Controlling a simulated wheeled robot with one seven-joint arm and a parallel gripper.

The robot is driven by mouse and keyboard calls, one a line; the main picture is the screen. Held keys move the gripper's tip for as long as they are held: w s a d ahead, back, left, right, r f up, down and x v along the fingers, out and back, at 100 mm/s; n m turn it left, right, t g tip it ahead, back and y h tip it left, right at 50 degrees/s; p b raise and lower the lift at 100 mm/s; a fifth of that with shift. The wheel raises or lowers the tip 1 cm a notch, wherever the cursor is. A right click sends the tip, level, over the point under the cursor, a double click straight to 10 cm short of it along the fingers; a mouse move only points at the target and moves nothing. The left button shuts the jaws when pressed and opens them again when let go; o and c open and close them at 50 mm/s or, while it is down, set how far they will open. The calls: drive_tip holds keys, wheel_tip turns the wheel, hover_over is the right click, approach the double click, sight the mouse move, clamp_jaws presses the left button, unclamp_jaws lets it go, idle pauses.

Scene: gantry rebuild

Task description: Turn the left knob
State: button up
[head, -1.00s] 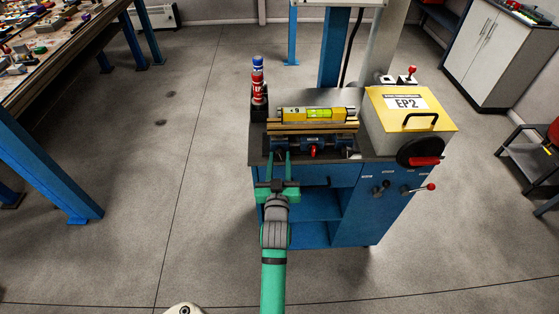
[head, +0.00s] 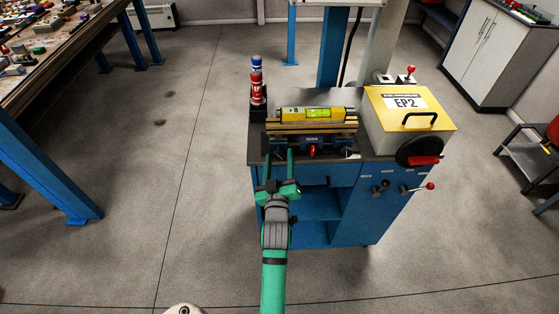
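A yellow spirit level (head: 313,114) with a green vial and a small display, which seems to read 8, lies on wooden bars on a blue fixture (head: 318,140). A red lever (head: 312,151) shows at the front middle of the fixture. A pale, pointed part (head: 350,154) shows at its right end.
The fixture stands on a dark-topped blue cabinet (head: 258,172). A yellow-lidded EP2 box (head: 432,110) with a black handwheel (head: 418,150) is to the right.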

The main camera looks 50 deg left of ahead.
drive_tip(key=shift+f, duration=0.1)
idle(0.4)
drive_tip(key=shift+s+a+m, duration=0.1)
drive_tip(key=shift+s+m, duration=0.15)
drive_tip(key=shift+m, duration=2.05)
drive_tip(key=d+v, duration=0.1)
drive_tip(key=v, duration=1)
drive_tip(key=s+d+f+m+t+h, duration=0.1)
drive_tip(key=s+d+f+h, duration=0.1)
drive_tip(key=d, duration=0.9)
drive_tip(key=s+d+f+m+t+h, duration=0.1)
drive_tip(key=s+d+f+m+h, duration=0.1)
drive_tip(key=d, duration=0.8)
drive_tip(key=shift+s+d+f+m+h, duration=0.35)
drive_tip(key=shift+f+h, duration=0.45)
drive_tip(key=shift+f, duration=0.5)
drive_tip(key=shift+d, duration=0.1)
